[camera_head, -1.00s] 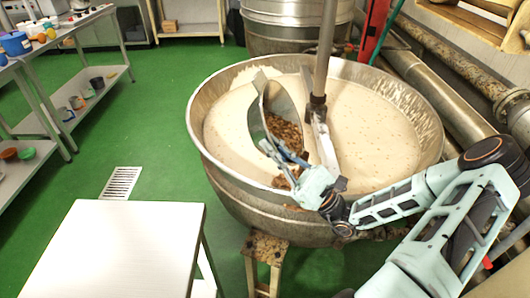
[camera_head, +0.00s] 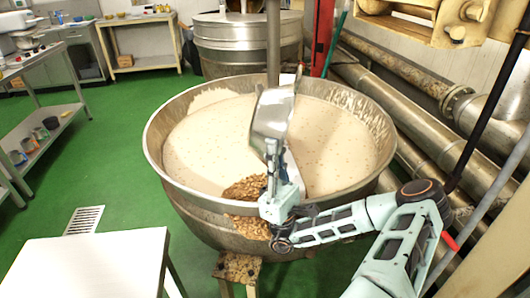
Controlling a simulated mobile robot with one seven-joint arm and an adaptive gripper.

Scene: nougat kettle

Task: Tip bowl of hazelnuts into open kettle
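The metal bowl (camera_head: 271,113) is tipped steeply above the middle of the open kettle (camera_head: 160,180). Its inside is turned mostly away from view, and I see no nuts in it. My gripper (camera_head: 271,150) is shut on the bowl's lower edge, above the kettle's near side. A pile of brown hazelnuts (camera_head: 245,187) lies on the pale nougat (camera_head: 208,140) just inside the near rim, left of my gripper. More brown pieces (camera_head: 252,227) show outside, against the kettle's near wall. I cannot tell whether they are falling.
A vertical stirrer shaft (camera_head: 273,45) stands in the kettle behind the bowl. A white table (camera_head: 85,265) is at the front left and a small stool (camera_head: 237,268) below the kettle. Pipes (camera_head: 440,140) run along the right. Green floor is clear at left.

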